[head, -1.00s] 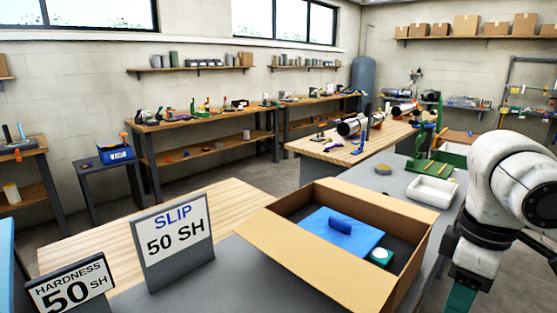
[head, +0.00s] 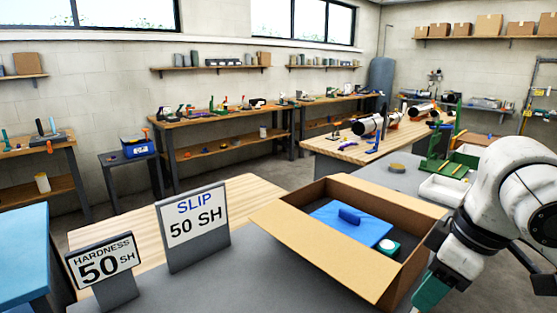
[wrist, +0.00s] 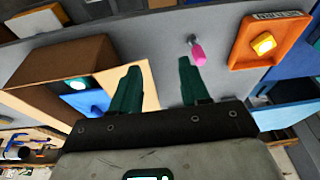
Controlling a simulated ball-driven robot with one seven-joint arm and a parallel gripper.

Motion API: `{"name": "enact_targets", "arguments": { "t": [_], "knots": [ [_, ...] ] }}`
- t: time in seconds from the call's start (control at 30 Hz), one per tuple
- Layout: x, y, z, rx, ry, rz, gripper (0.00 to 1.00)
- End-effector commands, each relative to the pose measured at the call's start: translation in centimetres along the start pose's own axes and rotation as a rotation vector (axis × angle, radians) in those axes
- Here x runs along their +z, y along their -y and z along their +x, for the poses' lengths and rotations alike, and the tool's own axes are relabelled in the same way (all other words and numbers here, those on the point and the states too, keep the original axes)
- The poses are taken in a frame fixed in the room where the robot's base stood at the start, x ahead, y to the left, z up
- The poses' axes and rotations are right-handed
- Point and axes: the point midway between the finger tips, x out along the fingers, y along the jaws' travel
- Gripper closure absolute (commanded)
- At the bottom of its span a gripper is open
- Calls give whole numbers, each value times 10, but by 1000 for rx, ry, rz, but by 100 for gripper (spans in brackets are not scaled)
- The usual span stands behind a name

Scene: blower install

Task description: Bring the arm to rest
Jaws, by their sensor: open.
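My gripper (wrist: 158,82) is open and empty in the wrist view, with its two green fingers apart over the grey bench. In the head view one green fingertip of my gripper (head: 430,292) shows at the lower right, close to the front right corner of the open cardboard box (head: 318,252). Whether it touches the box cannot be told. The box also shows in the wrist view (wrist: 45,50), left of the fingers. Inside it lie a blue slab with a raised handle (head: 350,222) and a small green-and-white round piece (head: 388,245).
A pink-handled tool (wrist: 198,52) and an orange tray (wrist: 242,58) with a yellow block lie beyond the fingers. A white tray (head: 442,190) sits behind my arm.

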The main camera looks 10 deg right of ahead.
Motion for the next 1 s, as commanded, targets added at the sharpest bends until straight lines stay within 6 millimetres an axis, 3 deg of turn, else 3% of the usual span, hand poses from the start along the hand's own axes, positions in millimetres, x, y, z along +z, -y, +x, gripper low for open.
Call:
{"name": "enact_targets", "arguments": {
  "t": [0.33,0.57,0.77,0.87,1.0],
  "knots": [
    [-65,31,32,-97,-324,60,54],
    [-74,50,82,-160,-462,220,54],
    [-42,70,148,-178,-451,394,54],
    [-12,84,186,-166,-399,477,54],
    [48,105,235,-120,-283,574,54]
  ]
}}
